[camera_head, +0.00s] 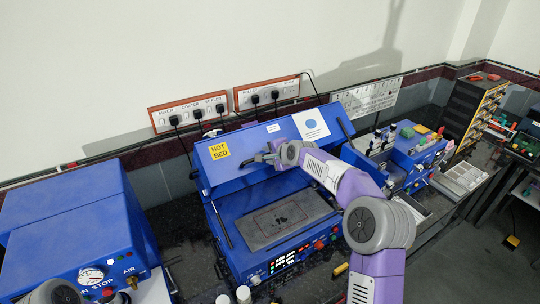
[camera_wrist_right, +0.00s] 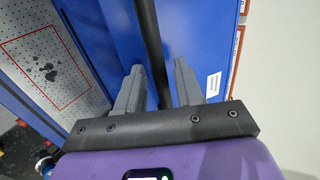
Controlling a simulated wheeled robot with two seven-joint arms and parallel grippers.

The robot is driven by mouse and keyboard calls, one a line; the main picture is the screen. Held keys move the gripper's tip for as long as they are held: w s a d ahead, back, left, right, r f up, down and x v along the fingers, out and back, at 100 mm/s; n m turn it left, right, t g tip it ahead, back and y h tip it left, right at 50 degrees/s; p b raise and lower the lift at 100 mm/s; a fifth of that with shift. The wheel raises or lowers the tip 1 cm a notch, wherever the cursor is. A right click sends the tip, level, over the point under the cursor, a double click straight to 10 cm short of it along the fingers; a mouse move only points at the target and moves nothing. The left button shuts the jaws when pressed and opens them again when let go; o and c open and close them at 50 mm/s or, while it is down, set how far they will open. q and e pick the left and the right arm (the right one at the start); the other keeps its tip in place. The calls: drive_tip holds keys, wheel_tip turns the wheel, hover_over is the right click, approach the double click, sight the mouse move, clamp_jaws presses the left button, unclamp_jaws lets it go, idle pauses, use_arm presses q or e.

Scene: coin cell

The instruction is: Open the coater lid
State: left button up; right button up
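The blue coater (camera_head: 290,190) stands in the middle of the bench. Its lid (camera_head: 238,177), with a yellow HOT BED label, is raised and tilted back, and the grey perforated bed (camera_head: 262,233) is uncovered. My right gripper (camera_head: 262,157) is at the front of the lid, by the dark handle bar. In the right wrist view the black bar (camera_wrist_right: 148,40) runs between the two grey fingers (camera_wrist_right: 159,80), with visible room on the finger sides, so the gripper is open around it. The bed also shows at the left there (camera_wrist_right: 45,65). My left gripper is not in view.
A blue machine (camera_head: 65,220) with a gauge stands at the left. Another blue machine (camera_head: 410,155) with colored parts on top is at the right. Socket strips (camera_head: 188,113) with black plugs are on the wall behind. Small white containers (camera_head: 243,294) stand at the front edge.

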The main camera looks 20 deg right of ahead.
drive_tip(key=b+v, duration=0.2)
drive_tip(key=v, duration=0.5)
drive_tip(key=shift+s, duration=0.15)
drive_tip(key=shift+r, duration=0.1)
